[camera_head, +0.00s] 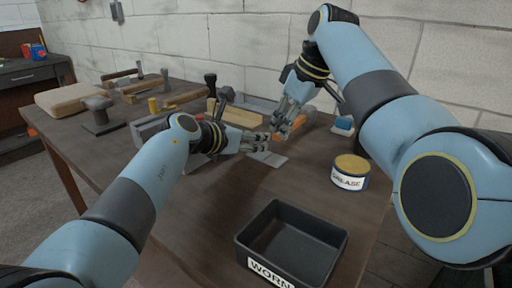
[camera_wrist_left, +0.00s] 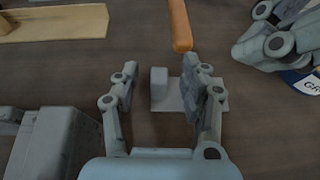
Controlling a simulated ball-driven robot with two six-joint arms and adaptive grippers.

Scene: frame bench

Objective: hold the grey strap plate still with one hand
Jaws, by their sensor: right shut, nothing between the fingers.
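The grey strap plate (camera_wrist_left: 183,98) lies on the bench in the left wrist view, with a small raised block at its left end. In the head view a pale part of it (camera_head: 271,158) shows just below my left fingertips. My left gripper (camera_wrist_left: 161,82) is open, its fingers spread on either side of the plate's raised end. The right finger overlaps the plate in the picture; I cannot tell whether it touches. My right gripper (camera_head: 282,130) is shut and empty, just beyond the left one. It also shows at the upper right of the left wrist view (camera_wrist_left: 250,48).
A black bin labelled WORN (camera_head: 336,247) stands at the front, with a grease tin (camera_head: 350,172) to its right. An orange handle (camera_wrist_left: 180,25) lies just beyond the plate. A grey vise-like block (camera_wrist_left: 60,145) is left of my left gripper. Tools crowd the back left.

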